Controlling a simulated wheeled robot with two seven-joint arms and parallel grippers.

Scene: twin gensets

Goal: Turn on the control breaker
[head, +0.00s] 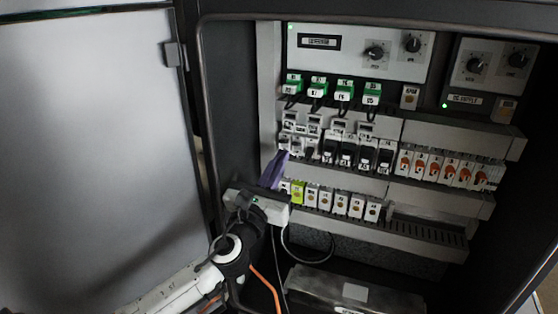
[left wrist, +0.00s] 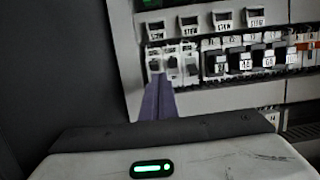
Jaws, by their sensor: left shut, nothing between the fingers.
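My left gripper (head: 283,156) reaches into the open cabinet with its purple fingers shut and empty. Its tips are at the left end of the middle breaker row. In the left wrist view the fingertips (left wrist: 160,80) lie over the lower part of the leftmost breaker (left wrist: 155,63), partly hiding it. I cannot tell whether they touch it. A similar light breaker (left wrist: 191,68) is just to its right, then several black-faced breakers (head: 346,154). The labels are too small to tell which one is the control breaker. My right gripper is not in view.
Green terminal plugs (head: 318,86) with cables are above the breakers. Orange-handled switches (head: 434,166) stand to the right, and a row of small modules (head: 327,200) is below. The open cabinet door (head: 90,150) fills the left. Loose cables hang near my left arm.

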